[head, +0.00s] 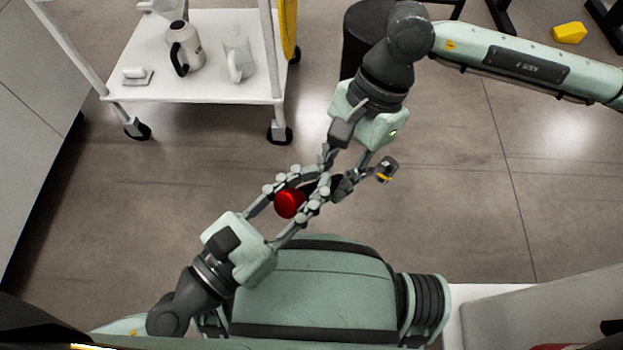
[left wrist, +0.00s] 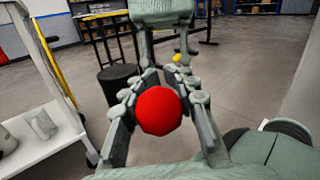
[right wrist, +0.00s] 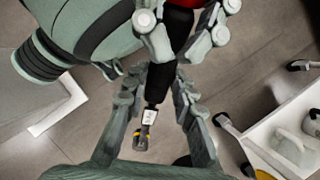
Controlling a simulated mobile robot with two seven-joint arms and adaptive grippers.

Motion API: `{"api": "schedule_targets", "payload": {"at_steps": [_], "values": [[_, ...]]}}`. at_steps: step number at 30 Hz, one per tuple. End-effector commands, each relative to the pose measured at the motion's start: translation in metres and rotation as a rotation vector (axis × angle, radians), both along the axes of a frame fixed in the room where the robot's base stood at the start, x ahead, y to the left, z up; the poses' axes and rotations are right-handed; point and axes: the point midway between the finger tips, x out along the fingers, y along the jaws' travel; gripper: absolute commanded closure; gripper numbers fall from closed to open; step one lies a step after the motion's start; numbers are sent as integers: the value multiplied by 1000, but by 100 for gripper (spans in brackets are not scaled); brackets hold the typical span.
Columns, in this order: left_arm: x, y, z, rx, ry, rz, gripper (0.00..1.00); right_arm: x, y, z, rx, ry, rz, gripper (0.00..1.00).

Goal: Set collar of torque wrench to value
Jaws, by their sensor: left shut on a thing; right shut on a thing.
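The torque wrench has a round red end (head: 289,203), a dark shaft (right wrist: 155,85) and a small metal head with a yellow mark (head: 384,170). My left gripper (head: 318,186) is shut on the wrench near the red end, which shows between its fingers in the left wrist view (left wrist: 158,110). My right gripper (head: 335,172) is shut on the shaft nearer the head. A white label (right wrist: 149,116) sits by the head in the right wrist view, too small to read. The fingers hide much of the shaft, and I cannot make out the collar's setting.
A white cart (head: 205,80) at the upper left carries a dark-handled jug (head: 187,45) and a pale pitcher (head: 238,58). A black cylinder (head: 360,35) stands behind my right gripper. A yellow object (head: 569,33) lies at the upper right. Open floor lies around the held wrench.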

Motion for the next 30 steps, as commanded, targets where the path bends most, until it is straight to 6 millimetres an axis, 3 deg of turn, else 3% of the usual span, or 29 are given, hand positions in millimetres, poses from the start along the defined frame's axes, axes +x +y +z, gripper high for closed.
{"api": "schedule_targets", "payload": {"at_steps": [6,7,13,30], "values": [[0,1,-2,4,1,1,100,2,0,1,0,-3,-4,100],[0,1,-2,4,0,1,72,2,0,1,0,-3,-4,100],[0,1,-2,5,0,0,48,1,0,1,0,-3,-3,100],[-3,3,-2,7,-1,-2,48,1,0,1,1,-2,-1,100]]}}
